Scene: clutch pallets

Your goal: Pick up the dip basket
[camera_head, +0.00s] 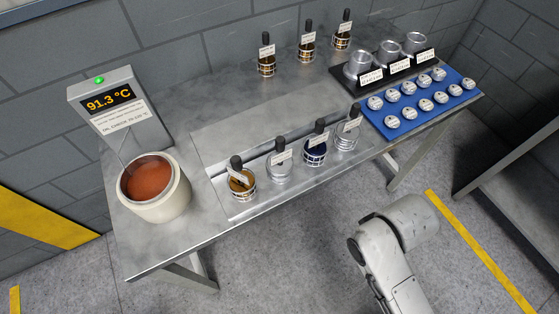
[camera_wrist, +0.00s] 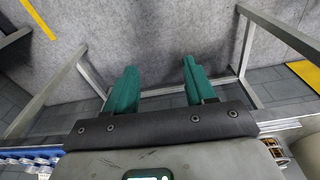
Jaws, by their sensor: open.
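Several small round wire baskets with black upright handles and white tags stand on the metal bench (camera_head: 215,95). In the front row are an amber one (camera_head: 243,190), a silvery one (camera_head: 279,173), a dark blue one (camera_head: 315,154) and another silvery one (camera_head: 347,138). Three amber ones (camera_head: 267,67) stand in the back row. The tags are too small to read, so I cannot tell which is the dip basket. My gripper (camera_wrist: 159,68) shows in the wrist view, its green fingers apart and nothing between them. It points past the bench toward the floor.
A pot of red-brown liquid (camera_head: 150,188) and a display reading 91.3 °C (camera_head: 108,98) stand at the bench's left. A blue tray (camera_head: 418,122) of silvery discs and a black rack (camera_head: 372,83) with metal cups are at its right. Floor in front is clear.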

